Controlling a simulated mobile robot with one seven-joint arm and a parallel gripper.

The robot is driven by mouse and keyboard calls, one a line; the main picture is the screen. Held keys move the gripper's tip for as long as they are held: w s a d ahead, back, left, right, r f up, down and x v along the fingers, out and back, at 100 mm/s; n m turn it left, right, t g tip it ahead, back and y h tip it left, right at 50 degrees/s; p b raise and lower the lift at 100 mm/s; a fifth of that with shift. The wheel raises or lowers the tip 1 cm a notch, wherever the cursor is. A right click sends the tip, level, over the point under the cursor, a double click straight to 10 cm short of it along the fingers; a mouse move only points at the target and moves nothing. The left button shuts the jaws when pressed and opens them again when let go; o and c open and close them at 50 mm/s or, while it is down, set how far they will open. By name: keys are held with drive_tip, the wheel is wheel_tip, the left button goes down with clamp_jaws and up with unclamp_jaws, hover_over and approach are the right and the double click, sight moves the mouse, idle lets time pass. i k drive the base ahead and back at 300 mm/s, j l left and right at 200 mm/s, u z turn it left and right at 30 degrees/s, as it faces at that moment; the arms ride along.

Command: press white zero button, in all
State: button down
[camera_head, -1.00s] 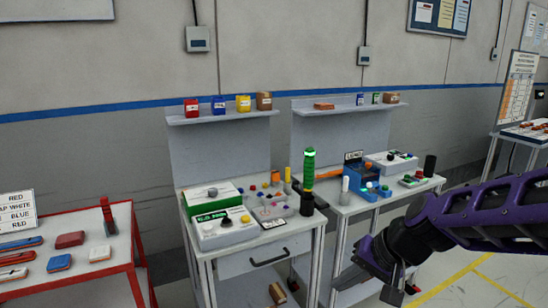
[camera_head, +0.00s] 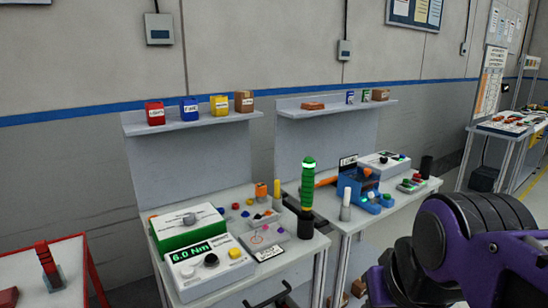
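A white and grey tester box (camera_head: 216,278) stands at the front left of the left bench. Its dark display (camera_head: 188,253) reads 6.0 Nm in green. On its top sit a white button (camera_head: 187,272) at the left, a black knob (camera_head: 211,260) in the middle and a yellow button (camera_head: 235,253) at the right. No lettering by the white button is readable. My purple and black arm fills the lower right, well to the right of the box. My gripper's fingers lie outside the picture, below its lower edge.
A green and white box (camera_head: 188,228) stands right behind the tester. A grey tray (camera_head: 263,236), small coloured parts and a green-topped stack light (camera_head: 307,185) are to its right. The right bench (camera_head: 345,222) carries a blue device (camera_head: 370,190). A red-framed table (camera_head: 40,278) is at lower left.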

sight(187, 272)
drive_tip(key=j+u, duration=0.1)
drive_tip(key=u, duration=1.05)
drive_tip(key=i+l, duration=0.05)
